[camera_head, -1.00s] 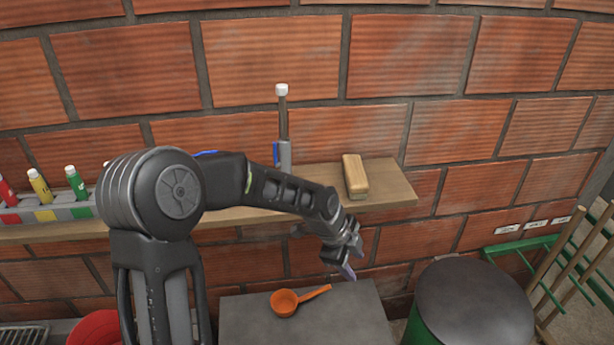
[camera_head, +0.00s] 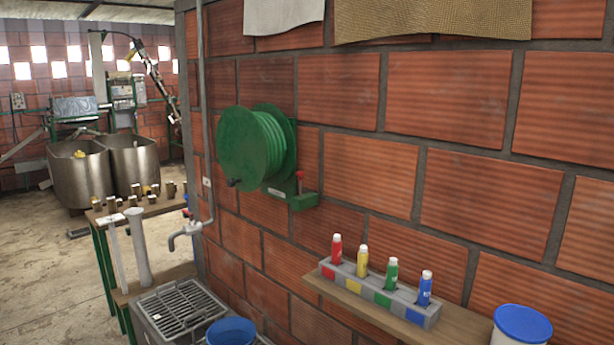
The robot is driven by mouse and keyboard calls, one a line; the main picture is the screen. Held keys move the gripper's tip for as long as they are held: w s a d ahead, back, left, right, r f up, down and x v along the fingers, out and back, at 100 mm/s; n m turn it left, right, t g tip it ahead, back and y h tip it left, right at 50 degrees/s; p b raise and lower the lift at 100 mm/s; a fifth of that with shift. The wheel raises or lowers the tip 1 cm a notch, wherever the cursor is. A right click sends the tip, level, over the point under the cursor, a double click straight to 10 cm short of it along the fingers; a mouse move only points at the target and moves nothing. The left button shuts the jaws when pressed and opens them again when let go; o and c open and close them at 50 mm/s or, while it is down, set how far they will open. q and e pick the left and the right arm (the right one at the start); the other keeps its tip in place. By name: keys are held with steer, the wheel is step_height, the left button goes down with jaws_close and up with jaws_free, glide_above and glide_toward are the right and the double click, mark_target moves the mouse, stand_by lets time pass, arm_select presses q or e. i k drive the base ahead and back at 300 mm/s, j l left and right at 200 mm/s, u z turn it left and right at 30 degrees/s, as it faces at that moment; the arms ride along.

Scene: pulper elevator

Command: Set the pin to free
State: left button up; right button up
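A green hose reel (camera_head: 252,148) is mounted on the brick wall, left of the picture's middle. A green bracket (camera_head: 290,197) sticks out below its right side. A small upright pin with a red top (camera_head: 299,177) stands on this bracket; it looks like the task's pin, but whether it is locked or free is too small to tell. A pale label on the bracket is unreadable. A dark crank knob (camera_head: 234,183) shows at the reel's lower left. Neither of my grippers is in view.
A shelf (camera_head: 460,325) below right holds a grey block (camera_head: 400,306) with red, yellow, green and blue bottles. A tap (camera_head: 185,232), a sink grate (camera_head: 180,308) and a blue bucket (camera_head: 232,331) are below the reel. Open floor (camera_head: 40,270) lies left.

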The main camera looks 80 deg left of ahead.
mark_target(301, 174)
steer(key=i+j, duration=0.2)
steer(key=i, duration=0.3)
steer(key=u, duration=3.05)
